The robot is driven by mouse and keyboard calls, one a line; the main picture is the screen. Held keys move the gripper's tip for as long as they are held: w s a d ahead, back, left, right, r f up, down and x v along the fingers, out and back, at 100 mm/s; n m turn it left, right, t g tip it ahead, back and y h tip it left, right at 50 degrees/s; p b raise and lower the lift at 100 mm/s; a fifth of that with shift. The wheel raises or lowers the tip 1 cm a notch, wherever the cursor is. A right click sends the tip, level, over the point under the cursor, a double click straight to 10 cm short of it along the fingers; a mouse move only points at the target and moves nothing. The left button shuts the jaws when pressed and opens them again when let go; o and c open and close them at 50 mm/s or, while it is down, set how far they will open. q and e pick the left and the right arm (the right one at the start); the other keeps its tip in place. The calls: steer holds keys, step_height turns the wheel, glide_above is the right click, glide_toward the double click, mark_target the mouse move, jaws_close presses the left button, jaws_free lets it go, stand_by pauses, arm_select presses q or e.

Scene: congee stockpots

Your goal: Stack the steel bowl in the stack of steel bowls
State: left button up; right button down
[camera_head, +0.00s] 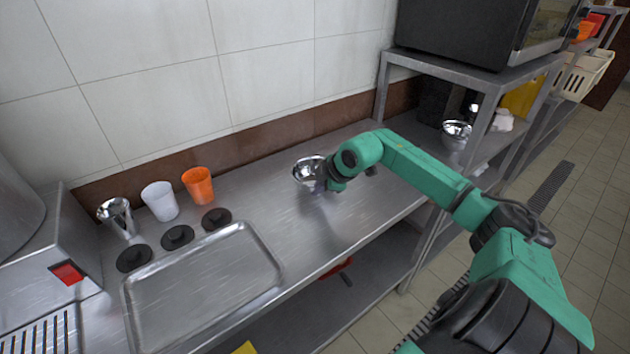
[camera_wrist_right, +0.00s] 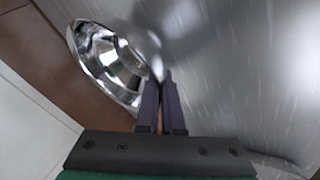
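A shiny steel bowl (camera_head: 308,168) is over the steel counter near the wall, at the middle of the head view. My right gripper (camera_head: 323,184) is at the bowl's right side. In the right wrist view the bowl (camera_wrist_right: 108,62) fills the upper left, and the fingers (camera_wrist_right: 160,80) are close together at its rim, pinching it. The bowl looks slightly above the counter, over a blurred reflection. Other steel bowls (camera_head: 456,132), apparently the stack, stand on the shelf under the oven at the right. My left gripper is not in view.
An empty tray (camera_head: 262,277) lies on the counter at the left. Behind it are black lids (camera_head: 178,237), an orange cup (camera_head: 199,186), a white cup (camera_head: 160,201) and a steel cup (camera_head: 117,217). The shelf's metal legs (camera_head: 481,128) stand near the bowls at the right.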

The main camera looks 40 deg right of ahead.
stand_by(0.4)
step_height(320, 180, up, 10)
steer(key=shift+w+f+b, duration=0.1)
steer(key=shift+f+b, duration=0.1)
steer(key=shift+b, duration=0.2)
step_height(320, 180, up, 10)
steer(key=p, duration=0.2)
steer(key=shift+r, duration=0.2)
